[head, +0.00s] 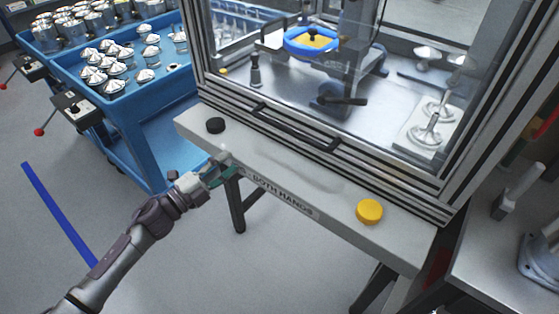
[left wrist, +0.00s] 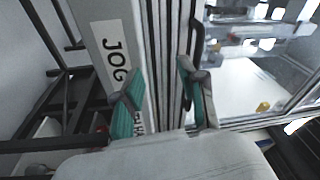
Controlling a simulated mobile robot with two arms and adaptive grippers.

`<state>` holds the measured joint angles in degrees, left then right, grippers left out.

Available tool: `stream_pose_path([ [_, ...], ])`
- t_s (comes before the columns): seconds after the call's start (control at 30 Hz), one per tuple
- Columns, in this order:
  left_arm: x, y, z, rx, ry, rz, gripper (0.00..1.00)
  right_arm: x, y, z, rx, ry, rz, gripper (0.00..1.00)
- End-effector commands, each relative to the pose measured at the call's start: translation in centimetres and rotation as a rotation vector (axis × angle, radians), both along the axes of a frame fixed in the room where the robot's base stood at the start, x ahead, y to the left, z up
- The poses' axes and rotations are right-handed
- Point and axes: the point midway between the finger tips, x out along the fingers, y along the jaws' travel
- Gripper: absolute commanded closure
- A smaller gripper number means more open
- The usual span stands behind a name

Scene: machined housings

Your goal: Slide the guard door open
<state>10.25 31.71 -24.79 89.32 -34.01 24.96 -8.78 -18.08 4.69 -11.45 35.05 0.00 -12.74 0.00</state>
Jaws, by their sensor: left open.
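The guard door (head: 372,163) is a clear panel in a metal frame with black strips on the front of the machine. It looks closed across the opening. A long black bar handle (head: 296,127) runs along its lower edge. My left gripper (head: 222,172) is at the front edge of the grey ledge, below and left of the handle, apart from it. In the left wrist view, its teal-padded fingers (left wrist: 158,95) are spread with nothing between them. The dark handle (left wrist: 196,38) shows beyond the right finger. My right gripper is in neither view.
The ledge (head: 325,193) carries a black button (head: 215,125), a yellow button (head: 369,211) and a "BOTH HANDS" label. A blue cart (head: 160,122) with trays of metal parts stands at the left. A grey bench (head: 495,245) stands at the right. The floor in front is open.

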Motion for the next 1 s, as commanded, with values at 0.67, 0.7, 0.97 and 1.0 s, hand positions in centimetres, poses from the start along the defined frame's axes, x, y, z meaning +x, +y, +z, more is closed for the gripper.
stream_pose_path([
  [0.67,-0.3,-9.6,7.8,0.137,-0.29,-0.222,0.59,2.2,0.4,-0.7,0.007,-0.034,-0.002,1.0],
  [0.7,0.1,-10.4,7.9,0.137,-0.289,-0.222,0.59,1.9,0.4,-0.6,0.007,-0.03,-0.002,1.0],
  [0.97,2.5,-14.3,8.5,0.137,-0.286,-0.221,0.59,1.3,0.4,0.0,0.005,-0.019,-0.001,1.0],
  [1.0,2.8,-14.7,8.6,0.138,-0.286,-0.221,0.59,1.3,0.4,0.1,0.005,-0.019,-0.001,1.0],
])
